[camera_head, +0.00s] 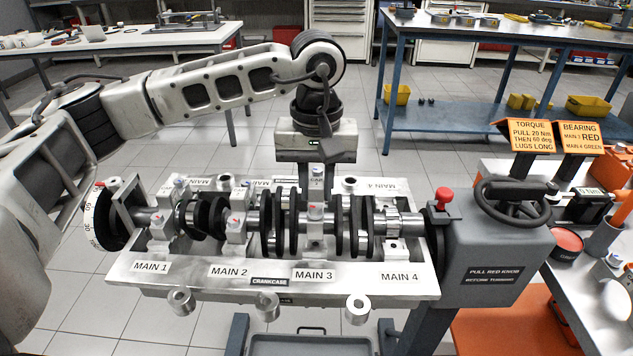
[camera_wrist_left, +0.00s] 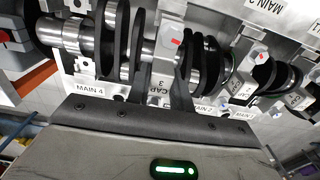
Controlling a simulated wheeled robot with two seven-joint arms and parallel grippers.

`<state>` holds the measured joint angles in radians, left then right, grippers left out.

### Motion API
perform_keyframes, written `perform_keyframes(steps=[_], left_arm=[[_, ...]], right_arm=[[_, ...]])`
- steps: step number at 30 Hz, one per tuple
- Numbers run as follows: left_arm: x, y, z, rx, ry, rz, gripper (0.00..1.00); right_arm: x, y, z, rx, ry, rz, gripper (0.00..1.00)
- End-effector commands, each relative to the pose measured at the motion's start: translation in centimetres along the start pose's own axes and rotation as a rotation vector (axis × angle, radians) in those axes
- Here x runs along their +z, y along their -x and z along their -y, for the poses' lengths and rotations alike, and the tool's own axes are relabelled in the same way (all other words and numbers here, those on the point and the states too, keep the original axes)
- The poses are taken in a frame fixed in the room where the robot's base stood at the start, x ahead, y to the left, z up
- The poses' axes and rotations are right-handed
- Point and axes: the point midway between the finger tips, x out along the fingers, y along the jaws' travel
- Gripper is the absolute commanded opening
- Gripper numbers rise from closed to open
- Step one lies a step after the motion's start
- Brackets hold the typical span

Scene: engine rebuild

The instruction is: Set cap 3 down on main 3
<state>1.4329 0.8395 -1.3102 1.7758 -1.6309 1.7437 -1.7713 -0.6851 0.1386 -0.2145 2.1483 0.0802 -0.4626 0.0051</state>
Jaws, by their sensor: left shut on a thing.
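Cap 3 (camera_head: 316,222) is a light metal block with a red mark on top, over the crankshaft at main 3 (camera_head: 314,274). It also shows in the wrist view (camera_wrist_left: 166,62), its label facing my gripper. My left gripper (camera_head: 317,188) reaches down from behind and is shut on cap 3, one dark finger on each side in the wrist view (camera_wrist_left: 152,82). The cap looks upright and in line with the main 3 label. Whether its feet touch the saddle is hard to tell. My right gripper is not in view.
The crankshaft (camera_head: 362,220) lies in the crankcase (camera_head: 200,281). Caps stand at main 1 (camera_head: 160,226) and main 2 (camera_head: 236,228). Main 4 (camera_head: 399,277) shows a bare journal. A grey housing with a red knob (camera_head: 444,195) and handwheel (camera_head: 512,195) stands right.

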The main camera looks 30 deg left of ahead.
Motion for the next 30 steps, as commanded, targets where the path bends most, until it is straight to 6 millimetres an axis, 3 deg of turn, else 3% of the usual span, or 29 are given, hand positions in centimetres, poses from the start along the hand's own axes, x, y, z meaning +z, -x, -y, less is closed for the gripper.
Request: perform_keyframes(steps=[30], left_arm=[[0.0, -1.5, 0.0, 0.002, 0.0, -0.001, 0.0]], right_arm=[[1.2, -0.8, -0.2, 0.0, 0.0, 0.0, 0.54]])
